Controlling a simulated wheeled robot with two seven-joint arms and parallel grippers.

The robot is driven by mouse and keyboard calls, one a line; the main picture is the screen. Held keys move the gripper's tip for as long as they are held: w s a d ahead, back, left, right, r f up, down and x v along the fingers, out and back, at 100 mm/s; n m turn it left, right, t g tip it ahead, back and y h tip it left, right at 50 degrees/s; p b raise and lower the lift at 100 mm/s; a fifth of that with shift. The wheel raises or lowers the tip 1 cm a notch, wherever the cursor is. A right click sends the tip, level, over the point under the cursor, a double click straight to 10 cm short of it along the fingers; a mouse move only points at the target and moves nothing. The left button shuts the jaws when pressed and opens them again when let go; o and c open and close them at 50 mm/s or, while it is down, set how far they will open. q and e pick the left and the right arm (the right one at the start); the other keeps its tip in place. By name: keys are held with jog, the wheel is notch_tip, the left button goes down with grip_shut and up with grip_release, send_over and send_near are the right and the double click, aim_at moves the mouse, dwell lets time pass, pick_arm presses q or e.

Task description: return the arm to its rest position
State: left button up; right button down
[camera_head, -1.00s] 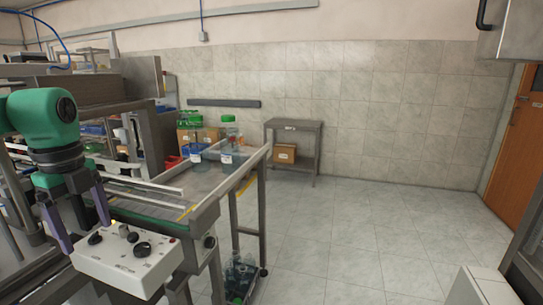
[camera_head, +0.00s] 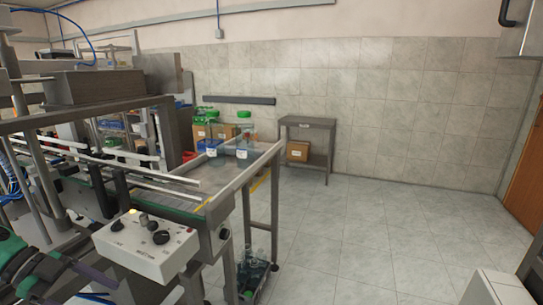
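Part of my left arm (camera_head: 25,262), green and black, shows in the lower left corner of the head view. It is low, left of and apart from the white control box (camera_head: 147,246) with its black knobs. I cannot make out the fingers of my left gripper; they are hidden or outside the picture. My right arm and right gripper are not in view.
The conveyor table (camera_head: 215,190) with metal rails stands close by on the left. Two clear bottles with green caps stand at its far end. A small metal table (camera_head: 307,124) stands by the tiled wall.

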pick_arm(q)
jog(key=s+d+f+n+t+h, duration=0.4)
jog(key=d+f+n+t+h, duration=0.4)
jog(key=d+f, duration=0.5)
jog(key=w+a+f+n+t+y, duration=0.3)
jog(key=w+a+f+t+y, duration=0.15)
jog(key=a+f+y, duration=0.35)
jog(key=s+a+f+n+g+y, duration=0.25)
jog(key=a+f+y, duration=0.55)
jog(key=a+f, duration=0.45)
jog(key=s+a+f+g+y, duration=0.45)
jog(key=s+a+f, duration=0.2)
jog(key=s, duration=0.45)
jog(key=s+a+f+g+y, duration=0.3)
jog(key=s+a+f+g, duration=0.35)
jog(key=s, duration=0.55)
jog(key=s+d+f+h, duration=0.1)
jog(key=d+f+h, duration=0.1)
jog(key=d, duration=0.8)
jog(key=s+d+f+n+h, duration=0.1)
jog(key=d+f, duration=0.4)
jog(key=d, duration=0.6)
jog(key=s+d+f+h, duration=0.1)
jog(key=d+f+h, duration=0.1)
jog(key=d, duration=0.9)
jog(key=shift+s+d+f+h, duration=0.25)
jog(key=shift+f+h, duration=0.1)
jog(key=shift+f, duration=0.55)
